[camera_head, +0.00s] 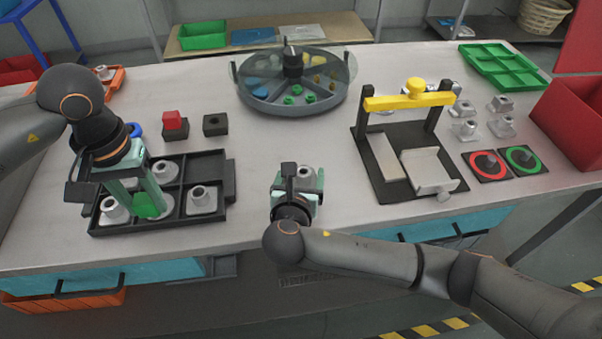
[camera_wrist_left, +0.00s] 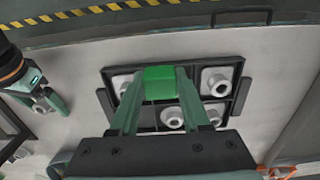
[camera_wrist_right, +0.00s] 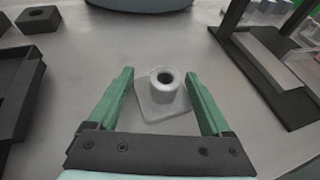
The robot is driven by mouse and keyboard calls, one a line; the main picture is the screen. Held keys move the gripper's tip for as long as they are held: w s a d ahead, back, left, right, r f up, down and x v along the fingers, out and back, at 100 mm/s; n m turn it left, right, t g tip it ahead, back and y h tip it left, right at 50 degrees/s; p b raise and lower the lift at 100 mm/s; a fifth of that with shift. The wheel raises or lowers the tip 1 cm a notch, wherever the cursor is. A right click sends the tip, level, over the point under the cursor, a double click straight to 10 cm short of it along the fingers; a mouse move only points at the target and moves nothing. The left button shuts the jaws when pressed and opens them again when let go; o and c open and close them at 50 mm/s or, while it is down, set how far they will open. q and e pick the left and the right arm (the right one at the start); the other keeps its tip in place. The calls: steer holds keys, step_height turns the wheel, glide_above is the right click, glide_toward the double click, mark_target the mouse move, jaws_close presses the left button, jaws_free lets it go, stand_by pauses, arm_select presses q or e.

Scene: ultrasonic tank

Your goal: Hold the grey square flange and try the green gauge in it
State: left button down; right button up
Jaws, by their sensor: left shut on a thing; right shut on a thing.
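My left gripper (camera_head: 147,203) is shut on the green gauge (camera_head: 146,206), held above the black tray at the left. The green gauge also shows between the fingers in the left wrist view (camera_wrist_left: 160,84). My right gripper (camera_head: 300,188) is shut on the grey square flange (camera_head: 306,173) near the table's front middle. In the right wrist view this flange (camera_wrist_right: 163,96) is upright between the fingers, its round hole facing up and empty. I cannot tell whether it rests on the table or is just above it. The gauge and this flange are well apart.
The black tray (camera_head: 228,193) holds several grey flanges. A red gauge (camera_head: 172,120) sits on a black block; another black block (camera_head: 215,124) stands bare. A divided turntable (camera_head: 293,106) is behind, a yellow-barred fixture (camera_head: 410,101) to the right.

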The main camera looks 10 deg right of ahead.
steer(key=shift+f, duration=0.15)
steer(key=c, duration=0.6)
steer(key=shift+s, duration=0.1)
steer(key=shift+f, duration=0.15)
arm_select(q)
steer(key=w+d+r, duration=0.1)
steer(key=w+d, duration=0.2)
steer(key=d, duration=0.6)
steer(key=w+d+r, duration=0.1)
steer(key=w+d, duration=0.1)
steer(key=d, duration=0.7)
steer(key=w+d+r, duration=0.2)
steer(key=w+d, duration=0.1)
steer(key=d, duration=0.6)
arm_select(e)
steer(key=shift+c, duration=0.2)
arm_select(q)
steer(key=shift+s+d+f, duration=0.1)
steer(key=shift+d+f, duration=0.1)
steer(key=shift+f, duration=1.25)
steer(key=shift+d+f, duration=0.15)
steer(key=shift+f, duration=1.3)
